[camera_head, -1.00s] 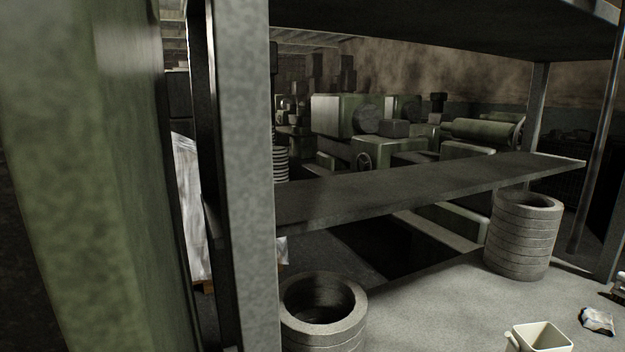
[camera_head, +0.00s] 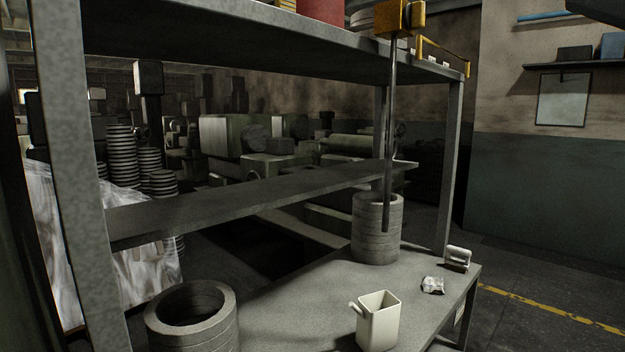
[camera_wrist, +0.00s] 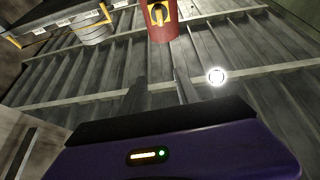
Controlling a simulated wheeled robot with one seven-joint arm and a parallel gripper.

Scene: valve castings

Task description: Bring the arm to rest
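My gripper (camera_wrist: 160,90) shows in the wrist view, with its two dark fingers apart and nothing visible between them. Its purple body (camera_wrist: 180,155) fills the bottom of that view, with a small lit strip and a green light. The fingers point up toward a ribbed ceiling (camera_wrist: 70,75). The gripper does not show in the head view. A dark shape at the head view's top right corner may be part of my arm, but I cannot tell.
A metal rack (camera_head: 75,180) spans the head view. Its lower shelf holds ring stacks (camera_head: 377,230) (camera_head: 190,330), a cream square container (camera_head: 378,322) and a crumpled piece (camera_head: 433,285). Open floor (camera_head: 560,270) lies right of the rack.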

